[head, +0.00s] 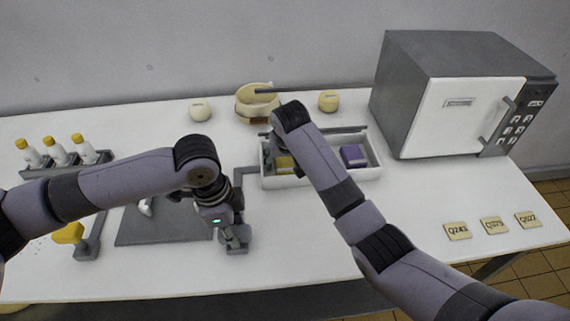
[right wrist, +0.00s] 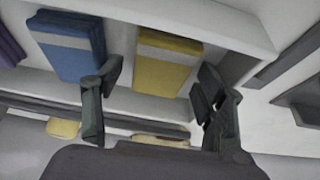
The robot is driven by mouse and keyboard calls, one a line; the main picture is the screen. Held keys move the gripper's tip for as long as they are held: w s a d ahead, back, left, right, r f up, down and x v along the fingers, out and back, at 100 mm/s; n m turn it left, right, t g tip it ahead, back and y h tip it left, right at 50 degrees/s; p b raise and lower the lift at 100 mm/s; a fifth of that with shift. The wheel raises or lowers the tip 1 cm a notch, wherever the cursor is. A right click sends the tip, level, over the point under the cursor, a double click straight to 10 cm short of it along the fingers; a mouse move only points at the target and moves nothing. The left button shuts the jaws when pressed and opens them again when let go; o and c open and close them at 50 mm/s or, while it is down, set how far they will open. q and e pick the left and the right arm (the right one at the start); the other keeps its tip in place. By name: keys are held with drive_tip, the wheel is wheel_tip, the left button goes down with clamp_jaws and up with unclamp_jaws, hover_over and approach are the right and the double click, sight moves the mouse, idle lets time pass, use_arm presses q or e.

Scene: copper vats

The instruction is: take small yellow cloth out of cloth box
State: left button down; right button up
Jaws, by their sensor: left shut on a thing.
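The cloth box (head: 372,172) is a white open tray at the table's middle; its wall also shows in the right wrist view (right wrist: 225,25). The small yellow cloth (right wrist: 163,62) lies folded in it beside a folded blue cloth (right wrist: 70,45). My right gripper (right wrist: 155,95) is open, its fingers apart and the yellow cloth showing beyond the gap; contact cannot be told. In the head view my right gripper (head: 275,158) is over the box's left part, partly hiding the yellow cloth (head: 286,165). My left gripper (head: 237,243) is low, left of the box, shut on a grey bar (head: 238,182), its grip partly hidden.
A purple cloth (head: 353,156) lies in the box's right part. A cream pot (head: 257,103) stands behind the box, and a microwave (head: 455,105) at the right. A bottle rack (head: 66,164) and grey mat (head: 150,228) are at the left.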

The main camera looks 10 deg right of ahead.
sight(285, 163)
drive_tip(key=c, duration=0.9)
drive_tip(key=shift+r, duration=0.15)
drive_tip(key=shift+c, duration=0.2)
wheel_tip(285, 163, up, 17)
idle(0.4)
